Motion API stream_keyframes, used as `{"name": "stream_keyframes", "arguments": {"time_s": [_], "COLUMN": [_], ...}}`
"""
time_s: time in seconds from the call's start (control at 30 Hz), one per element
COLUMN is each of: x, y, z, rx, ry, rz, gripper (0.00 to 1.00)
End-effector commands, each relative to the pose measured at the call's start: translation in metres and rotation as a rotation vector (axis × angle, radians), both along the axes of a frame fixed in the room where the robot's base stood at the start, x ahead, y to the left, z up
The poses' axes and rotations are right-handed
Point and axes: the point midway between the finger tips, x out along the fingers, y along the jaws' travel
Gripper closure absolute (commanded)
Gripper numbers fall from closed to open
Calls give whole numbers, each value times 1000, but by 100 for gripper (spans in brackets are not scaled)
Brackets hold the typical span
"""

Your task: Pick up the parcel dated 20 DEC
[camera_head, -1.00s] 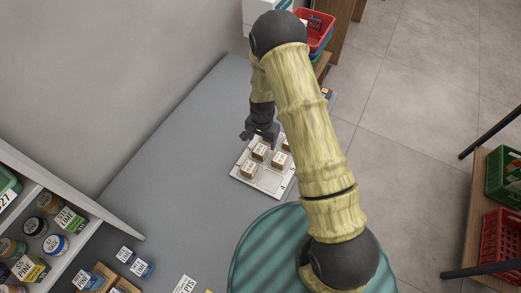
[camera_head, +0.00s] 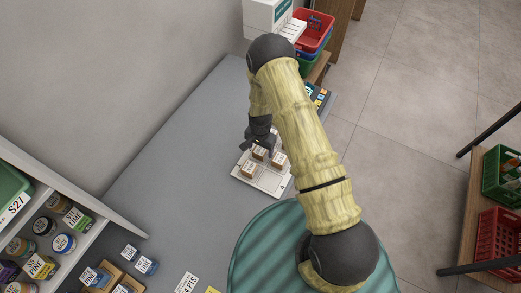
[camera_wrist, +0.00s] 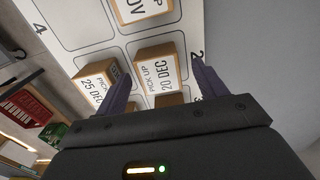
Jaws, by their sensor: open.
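The parcel dated 20 DEC (camera_wrist: 165,75) is a small brown box with a white "PICK UP 20 DEC" label, on the white numbered board (camera_wrist: 68,22). In the wrist view it shows between the two fingertips of my gripper (camera_wrist: 163,68). The jaws are open and empty; I cannot tell whether the fingers reach down beside the box. The 25 DEC parcel (camera_wrist: 92,88) is close to the left finger. In the head view my gripper (camera_head: 257,146) is over the back of the board (camera_head: 268,187), and partly hides the parcels; labels are unreadable there.
A parcel with a label ending in "OV" (camera_wrist: 138,10) and another partly hidden parcel (camera_wrist: 168,100) are close by. The grey counter (camera_head: 190,160) left of the board is clear.

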Motion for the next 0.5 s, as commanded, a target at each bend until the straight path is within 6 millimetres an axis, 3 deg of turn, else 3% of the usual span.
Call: {"name": "stream_keyframes", "arguments": {"time_s": [0.2,0.5], "x": [0,0], "y": [0,-1], "z": [-15,-16], "rx": [0,0], "ry": [0,0], "rz": [0,-2], "gripper": [29,29]}}
